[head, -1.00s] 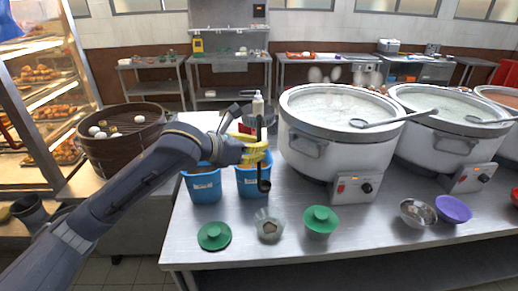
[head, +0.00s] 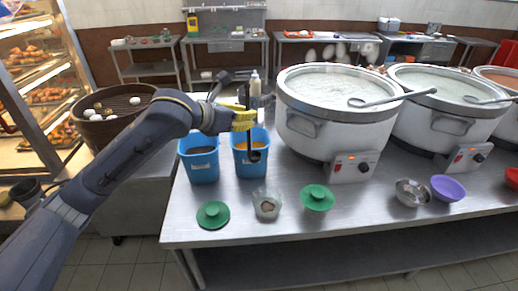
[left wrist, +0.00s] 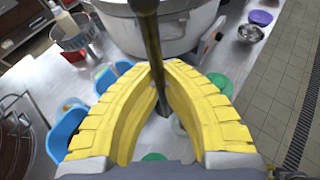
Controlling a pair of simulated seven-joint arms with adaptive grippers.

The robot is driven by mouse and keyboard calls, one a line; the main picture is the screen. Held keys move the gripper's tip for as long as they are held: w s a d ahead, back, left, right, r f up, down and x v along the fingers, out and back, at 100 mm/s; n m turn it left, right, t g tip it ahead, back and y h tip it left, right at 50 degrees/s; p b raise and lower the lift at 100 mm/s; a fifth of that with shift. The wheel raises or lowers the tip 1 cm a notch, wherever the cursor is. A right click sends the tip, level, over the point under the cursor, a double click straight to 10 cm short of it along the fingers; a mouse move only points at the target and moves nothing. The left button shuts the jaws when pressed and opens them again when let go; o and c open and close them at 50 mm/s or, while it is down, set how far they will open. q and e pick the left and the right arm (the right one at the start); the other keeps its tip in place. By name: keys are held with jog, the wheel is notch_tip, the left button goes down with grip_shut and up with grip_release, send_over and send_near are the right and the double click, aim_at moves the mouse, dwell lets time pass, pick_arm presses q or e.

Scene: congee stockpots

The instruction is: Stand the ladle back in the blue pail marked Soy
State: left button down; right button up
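My left gripper (head: 246,120) has its yellow fingers closed around the dark ladle's upright handle. In the left wrist view the handle (left wrist: 152,45) passes between the fingertips (left wrist: 162,72). The ladle's black bowl (head: 254,155) hangs at the front rim of the right blue pail (head: 242,167), overlapping its front wall in the head view; I cannot tell whether it is in front or above. A second blue pail (head: 203,168) stands to its left, with dark contents. The pails' markings are not readable. My right gripper is not in view.
A large white stockpot (head: 335,125) with a ladle across it stands right of the pails. A bottle (head: 255,84) stands behind the pails.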

pick_arm(q)
jog(key=w+a+n+t+y, duration=0.2)
jog(key=w+a+n+y, duration=0.2)
jog(key=w+a, duration=0.3)
jog(key=w+a+n+t+y, duration=0.1)
jog(key=w+a+n+y, duration=0.3)
jog(key=a, duration=0.9)
jog(key=shift+w+a+f+t+y, duration=0.2)
jog(key=shift+w+t+y, duration=0.15)
jog(key=shift+w, duration=1.3)
jog(key=shift+f, duration=0.1)
notch_tip(320, 180, down, 19)
jog(key=shift+r, duration=0.2)
jog(key=shift+d+f, duration=0.1)
dwell(0.4)
jog(key=c, duration=1.5)
grip_release()
